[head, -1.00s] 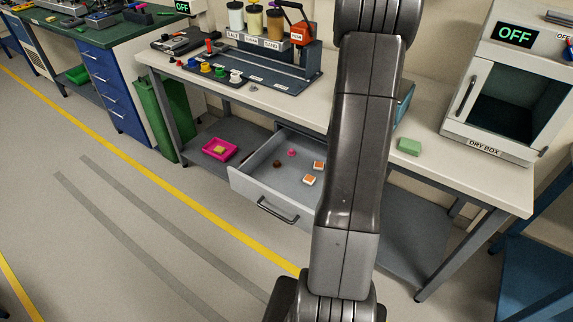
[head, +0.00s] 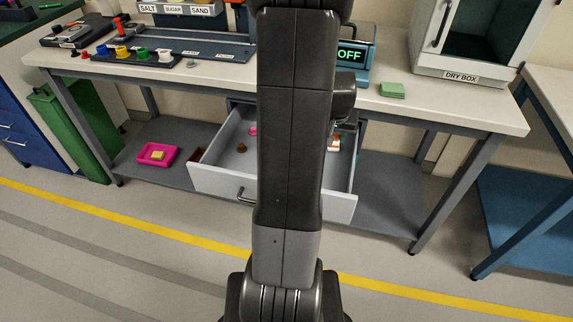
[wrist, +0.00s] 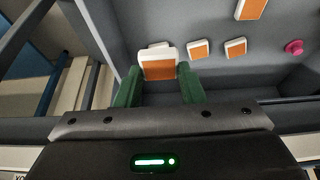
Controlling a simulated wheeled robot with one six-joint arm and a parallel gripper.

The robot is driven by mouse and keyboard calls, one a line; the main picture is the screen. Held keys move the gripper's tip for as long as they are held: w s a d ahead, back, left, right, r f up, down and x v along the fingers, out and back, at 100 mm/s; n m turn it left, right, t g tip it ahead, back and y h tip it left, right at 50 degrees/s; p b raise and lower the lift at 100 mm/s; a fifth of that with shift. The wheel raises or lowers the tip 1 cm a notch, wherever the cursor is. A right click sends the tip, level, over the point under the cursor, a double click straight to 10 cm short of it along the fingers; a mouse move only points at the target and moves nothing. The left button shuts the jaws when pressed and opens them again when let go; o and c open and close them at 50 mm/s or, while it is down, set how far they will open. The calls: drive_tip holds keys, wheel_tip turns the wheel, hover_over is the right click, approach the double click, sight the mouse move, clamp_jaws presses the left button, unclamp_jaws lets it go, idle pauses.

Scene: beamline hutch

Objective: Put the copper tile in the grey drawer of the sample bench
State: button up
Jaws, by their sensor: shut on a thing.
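The grey drawer (head: 215,180) of the sample bench (head: 440,112) is pulled open, and my arm covers its middle in the head view. My gripper (wrist: 161,85) has green fingers and is shut on a white-edged tile with a copper-orange face, the copper tile (wrist: 158,70). In the wrist view the grey drawer interior (wrist: 225,75) lies behind and around the held tile. I cannot tell whether the tile touches the drawer floor. My gripper is mostly hidden behind my arm in the head view.
The drawer also holds similar orange-faced tiles (wrist: 198,49), a pink piece (wrist: 293,47) and a brown piece (head: 241,148). A pink tray (head: 172,153) is on the lower shelf. A green block (head: 392,90) and the dry box (head: 440,60) are on the benchtop.

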sight(335, 143)
drive_tip(key=shift+s+d+f, duration=0.15)
drive_tip(key=shift+d+f, duration=0.1)
drive_tip(key=shift+f, duration=0.05)
wheel_tip(335, 143, down, 10)
drive_tip(key=b, duration=0.2)
drive_tip(key=shift+d+r+b, duration=0.1)
drive_tip(key=shift+b, duration=0.2)
drive_tip(key=o, duration=1)
drive_tip(key=shift+c, duration=0.2)
drive_tip(key=shift+r, duration=0.2)
drive_tip(key=p+v, duration=0.2)
drive_tip(key=v, duration=0.9)
drive_tip(key=shift+s+r, duration=0.3)
drive_tip(key=shift+s, duration=0.05)
